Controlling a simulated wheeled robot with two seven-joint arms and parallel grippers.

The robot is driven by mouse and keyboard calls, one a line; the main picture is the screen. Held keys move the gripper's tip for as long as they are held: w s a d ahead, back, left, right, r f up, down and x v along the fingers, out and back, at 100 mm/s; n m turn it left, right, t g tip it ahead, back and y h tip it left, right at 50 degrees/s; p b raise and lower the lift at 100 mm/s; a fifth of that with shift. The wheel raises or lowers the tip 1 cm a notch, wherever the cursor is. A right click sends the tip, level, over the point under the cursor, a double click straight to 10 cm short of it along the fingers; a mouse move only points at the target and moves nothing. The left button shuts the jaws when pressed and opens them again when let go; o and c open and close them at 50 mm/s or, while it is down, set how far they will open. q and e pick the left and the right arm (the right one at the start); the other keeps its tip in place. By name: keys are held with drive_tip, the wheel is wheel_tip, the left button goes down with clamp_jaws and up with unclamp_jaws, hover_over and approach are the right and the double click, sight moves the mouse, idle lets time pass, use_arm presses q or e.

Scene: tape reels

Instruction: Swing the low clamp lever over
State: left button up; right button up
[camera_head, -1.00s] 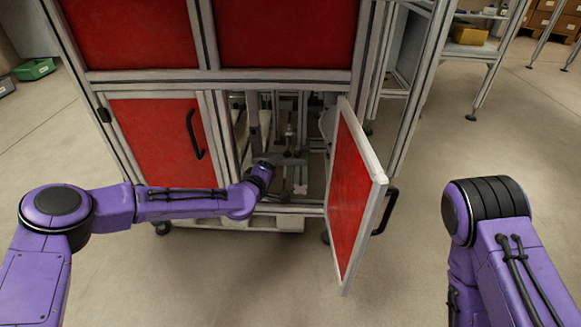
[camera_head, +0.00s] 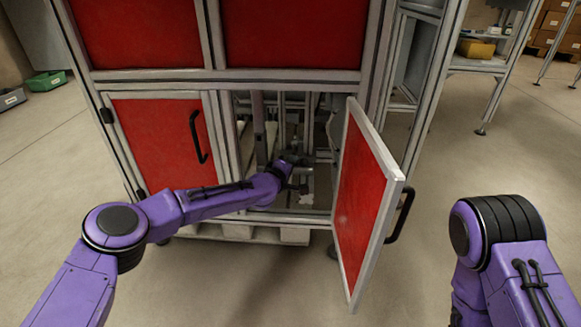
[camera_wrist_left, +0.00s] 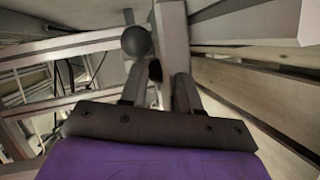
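My left arm reaches through the open doorway into the lower cabinet. My left gripper (camera_head: 303,161) is dark and small inside it in the head view. In the left wrist view its two fingers (camera_wrist_left: 160,88) stand apart, with a gap between them. A dark round knob (camera_wrist_left: 136,41), which looks like the clamp lever's end, is just beyond the left fingertip. A grey upright bar (camera_wrist_left: 172,35) stands beyond the right finger. I cannot tell whether either finger touches them. The lever's arm is not clear. My right gripper is out of view.
The open red door (camera_head: 362,205) stands out to the right of the doorway, with a black handle (camera_head: 401,215). A closed red door (camera_head: 155,143) is on the left. Frame bars (camera_wrist_left: 260,95) lie close to the gripper's right. The floor in front is clear.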

use_arm(q)
drive_tip(key=f+b, duration=0.3)
drive_tip(key=shift+w, duration=0.3)
clamp_jaws()
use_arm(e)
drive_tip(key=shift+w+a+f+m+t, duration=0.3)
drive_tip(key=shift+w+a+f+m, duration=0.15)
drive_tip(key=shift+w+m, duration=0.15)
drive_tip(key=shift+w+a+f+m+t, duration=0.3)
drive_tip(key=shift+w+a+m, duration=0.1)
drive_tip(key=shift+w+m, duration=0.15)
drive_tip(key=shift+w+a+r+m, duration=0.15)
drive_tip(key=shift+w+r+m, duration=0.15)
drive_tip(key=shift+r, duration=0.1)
use_arm(q)
drive_tip(key=shift+w+f+m+t+h, duration=0.4)
drive_tip(key=shift+w+f+t, duration=0.45)
drive_tip(key=shift+t, duration=0.35)
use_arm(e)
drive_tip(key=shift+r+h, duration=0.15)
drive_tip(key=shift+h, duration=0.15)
use_arm(q)
drive_tip(key=o, duration=1.1)
unclamp_jaws()
drive_tip(key=shift+c, duration=0.2)
drive_tip(key=shift+r, duration=0.1)
